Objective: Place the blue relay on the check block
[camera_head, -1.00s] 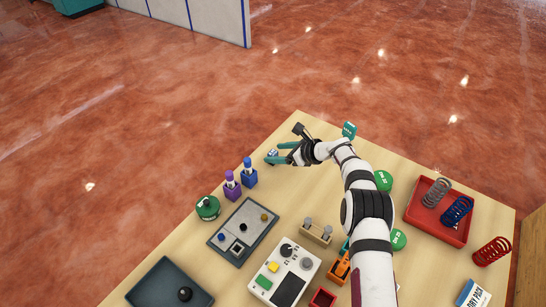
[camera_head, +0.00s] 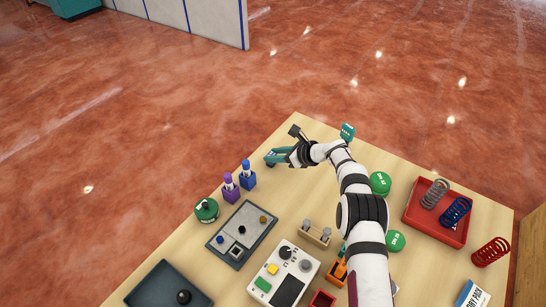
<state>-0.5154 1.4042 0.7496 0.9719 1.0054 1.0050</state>
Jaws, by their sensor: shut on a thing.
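My gripper (camera_head: 276,158) has teal fingers and is at the table's far left edge, in front of the black-and-white wrist. It is shut on a small blue thing, which looks like the blue relay; the fingers hide most of it. A blue block with a blue-topped pale post (camera_head: 248,177) stands to the lower left of the gripper, apart from it, beside a similar purple block (camera_head: 230,186). I cannot tell for sure which thing is the check block. A light wooden block with two grey posts (camera_head: 315,235) stands near the middle of the table.
A grey panel (camera_head: 232,252) with small knobs lies left of centre, with a green round thing (camera_head: 206,210) beside it. Bare table lies between gripper and wooden block.

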